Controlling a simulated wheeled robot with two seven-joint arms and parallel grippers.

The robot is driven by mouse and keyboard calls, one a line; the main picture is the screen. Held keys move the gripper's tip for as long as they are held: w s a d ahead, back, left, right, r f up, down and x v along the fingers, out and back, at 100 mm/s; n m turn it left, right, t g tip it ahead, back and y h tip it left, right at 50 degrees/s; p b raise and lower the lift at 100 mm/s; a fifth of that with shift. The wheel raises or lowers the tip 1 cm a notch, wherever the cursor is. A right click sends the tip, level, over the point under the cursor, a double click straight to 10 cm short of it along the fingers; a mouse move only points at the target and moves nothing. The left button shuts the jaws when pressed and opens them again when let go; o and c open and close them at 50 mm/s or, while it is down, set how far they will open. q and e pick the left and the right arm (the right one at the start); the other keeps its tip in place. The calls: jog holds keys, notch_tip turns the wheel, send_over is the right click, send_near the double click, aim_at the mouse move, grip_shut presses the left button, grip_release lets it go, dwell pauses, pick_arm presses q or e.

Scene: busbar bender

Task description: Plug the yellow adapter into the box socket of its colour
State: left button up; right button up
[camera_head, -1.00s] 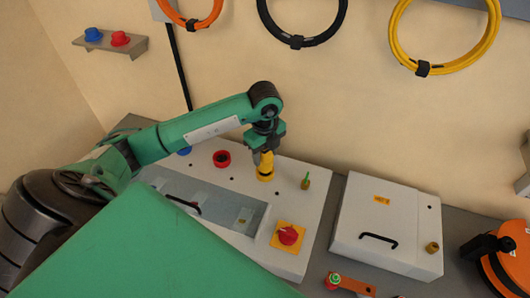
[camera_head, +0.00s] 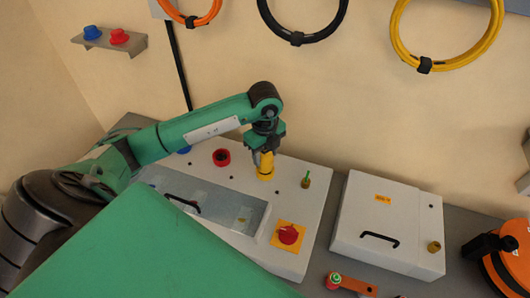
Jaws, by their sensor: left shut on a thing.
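My left gripper (camera_head: 263,150) points down over the back of the white machine box (camera_head: 310,205) and is shut on the yellow adapter (camera_head: 265,166). The adapter is upright, with its lower end at the yellow socket on the box top; the gripper and adapter hide most of that socket, so I cannot tell how deep it sits. The red socket (camera_head: 221,157) is to its left. The blue socket (camera_head: 184,150) shows partly behind my arm. My right gripper is not in view.
A red knob (camera_head: 288,235) on a yellow plate and a brass fitting with a green pin (camera_head: 306,180) are on the box. A second white box (camera_head: 385,220) stands right. Blue (camera_head: 93,34) and red (camera_head: 119,37) adapters sit on a wall shelf (camera_head: 110,46).

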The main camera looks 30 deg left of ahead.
pick_arm(q)
jog(key=shift+f+b, duration=0.9)
jog(key=shift+f, duration=0.3)
jog(key=o, duration=1.2)
jog(key=shift+c, duration=0.2)
jog(key=shift+r, duration=0.5)
notch_tip(320, 180, up, 12)
jog(key=shift+f+b, duration=0.25)
jog(key=shift+b, duration=0.95)
jog(key=shift+r, duration=0.65)
